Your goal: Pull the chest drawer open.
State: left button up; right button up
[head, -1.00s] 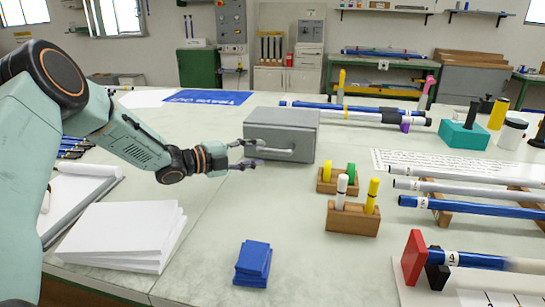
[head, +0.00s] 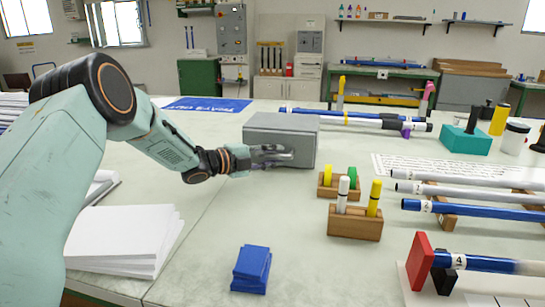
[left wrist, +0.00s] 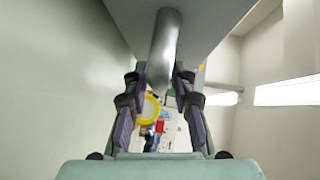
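The grey chest (head: 283,135) stands on the table, a little above the middle of the head view. Its bar handle is mostly hidden by my left gripper there. My left gripper (head: 280,155) is at the chest's front. In the left wrist view the grey handle (left wrist: 164,45) comes down between the two fingers of the left gripper (left wrist: 160,78). The fingertips lie close along both sides of the handle and appear to touch it. The drawer's front looks flush with the chest; I see no gap. My right gripper is not in view.
Wooden blocks with yellow, green and white pegs (head: 354,222) stand to the right front of the chest. Blue blocks (head: 251,268) and a white paper stack (head: 122,238) lie nearer. Rods on racks (head: 470,208) fill the right side. The table just before the chest is clear.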

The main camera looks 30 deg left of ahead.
pick_arm(q)
grip_shut()
jog(key=shift+f, duration=0.1)
dwell(0.5)
